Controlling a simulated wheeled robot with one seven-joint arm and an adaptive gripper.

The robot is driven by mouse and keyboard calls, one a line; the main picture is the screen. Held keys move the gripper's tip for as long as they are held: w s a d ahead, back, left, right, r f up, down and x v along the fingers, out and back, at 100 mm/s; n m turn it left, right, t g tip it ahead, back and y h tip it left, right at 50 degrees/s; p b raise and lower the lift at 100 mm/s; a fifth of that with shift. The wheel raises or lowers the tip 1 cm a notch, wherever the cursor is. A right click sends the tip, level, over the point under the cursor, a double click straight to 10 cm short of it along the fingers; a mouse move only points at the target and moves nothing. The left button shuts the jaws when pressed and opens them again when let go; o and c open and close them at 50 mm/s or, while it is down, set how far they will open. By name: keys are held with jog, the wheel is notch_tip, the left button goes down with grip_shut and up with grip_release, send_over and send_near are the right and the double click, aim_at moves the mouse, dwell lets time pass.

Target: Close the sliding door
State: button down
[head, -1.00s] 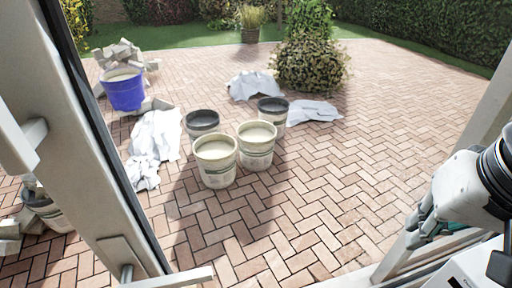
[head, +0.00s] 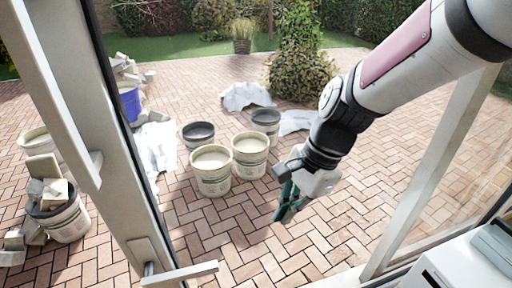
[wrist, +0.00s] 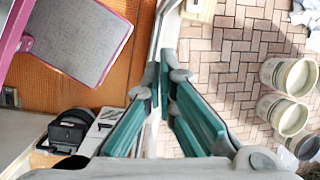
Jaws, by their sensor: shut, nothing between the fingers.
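The sliding door's white frame (head: 95,140) stands upright on the left in the head view, with a glass edge along it. It carries a long vertical pull bar (head: 50,95) and a lever handle (head: 180,274) low down. A white post (head: 432,170) stands on the right, with a wide open gap between it and the door frame. My gripper (head: 281,218) is in that gap over the paving, apart from the door frame and handle in the head view. Its teal fingers meet at the tips in the wrist view (wrist: 163,75), empty.
Several buckets, including a front cream one (head: 212,170), stand on the brick paving beyond the gap. White sheets (head: 246,96) and a bush (head: 300,75) are behind them. Stone blocks and a bucket (head: 62,215) show through the glass. The wrist view shows an orange floor (wrist: 55,85).

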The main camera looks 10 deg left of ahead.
jog(key=s+a+f+m+g+p, duration=0.1)
jog(key=s+a+f+m+p, duration=0.1)
jog(key=a+f, duration=0.8)
jog(key=shift+s+a+f+m+p, duration=0.3)
jog(key=shift+s+a+f+p, duration=0.15)
jog(key=shift+s+f, duration=0.35)
jog(key=shift+r, duration=0.1)
